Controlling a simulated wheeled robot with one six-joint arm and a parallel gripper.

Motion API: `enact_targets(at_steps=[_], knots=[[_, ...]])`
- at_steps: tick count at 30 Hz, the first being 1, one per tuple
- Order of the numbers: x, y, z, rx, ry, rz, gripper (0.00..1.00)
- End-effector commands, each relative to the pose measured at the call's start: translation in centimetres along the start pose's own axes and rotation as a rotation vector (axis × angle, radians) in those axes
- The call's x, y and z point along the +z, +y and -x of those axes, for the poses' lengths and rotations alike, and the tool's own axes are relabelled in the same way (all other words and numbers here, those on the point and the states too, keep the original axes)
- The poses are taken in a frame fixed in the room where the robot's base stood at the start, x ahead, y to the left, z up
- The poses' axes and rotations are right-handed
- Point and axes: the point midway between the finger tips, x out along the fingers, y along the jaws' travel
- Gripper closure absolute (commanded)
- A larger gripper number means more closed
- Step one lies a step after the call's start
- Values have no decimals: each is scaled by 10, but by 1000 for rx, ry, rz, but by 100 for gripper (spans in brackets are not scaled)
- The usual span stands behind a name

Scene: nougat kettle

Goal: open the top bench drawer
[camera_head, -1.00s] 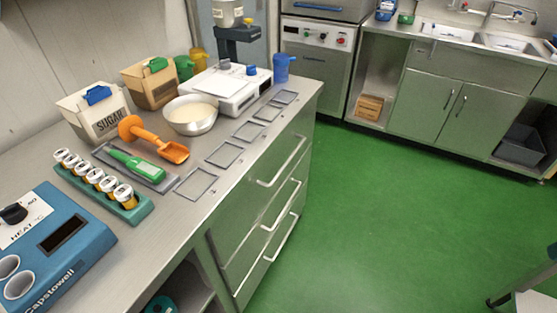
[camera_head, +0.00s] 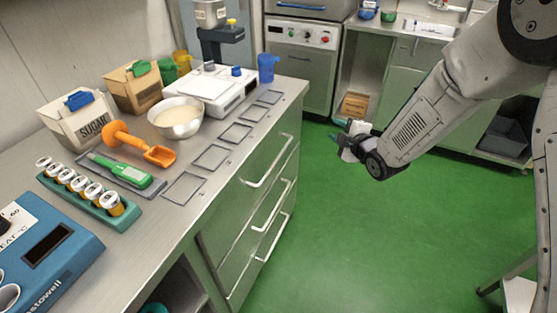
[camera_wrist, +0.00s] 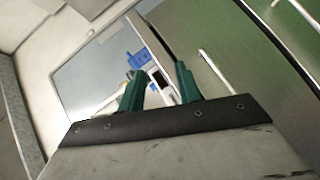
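The top bench drawer (camera_head: 240,177) is the uppermost green front under the steel worktop. It looks flush with the bench. Its pale bar handle (camera_head: 268,165) runs along the front. My gripper (camera_head: 347,138) is in the air to the right of the bench, apart from the handle. In the wrist view my gripper (camera_wrist: 158,82) shows two dark green fingers spread apart with nothing between them. A pale bar handle (camera_wrist: 215,70) on a green front lies to the right of the fingers there, most likely the top drawer's.
Two more drawer handles (camera_head: 270,206) lie below. The worktop (camera_head: 150,205) carries a blue heater (camera_head: 50,255), a steel bowl (camera_head: 176,118), a white scale (camera_head: 215,90) and a blue cup (camera_head: 266,68) near its edge. The green floor (camera_head: 350,240) beside the drawers is clear.

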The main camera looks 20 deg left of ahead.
Motion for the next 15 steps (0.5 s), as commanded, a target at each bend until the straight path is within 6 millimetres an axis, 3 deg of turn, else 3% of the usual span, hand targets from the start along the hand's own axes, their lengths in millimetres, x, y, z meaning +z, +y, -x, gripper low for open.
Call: enact_targets(at_steps=[1, 6, 12, 15], knots=[[-13, -29, -14, 22, 66, 44, 66], [-56, -99, -35, 167, 267, 175, 66], [-85, -152, -30, 301, 397, 243, 66], [-90, -162, -27, 337, 423, 256, 66]])
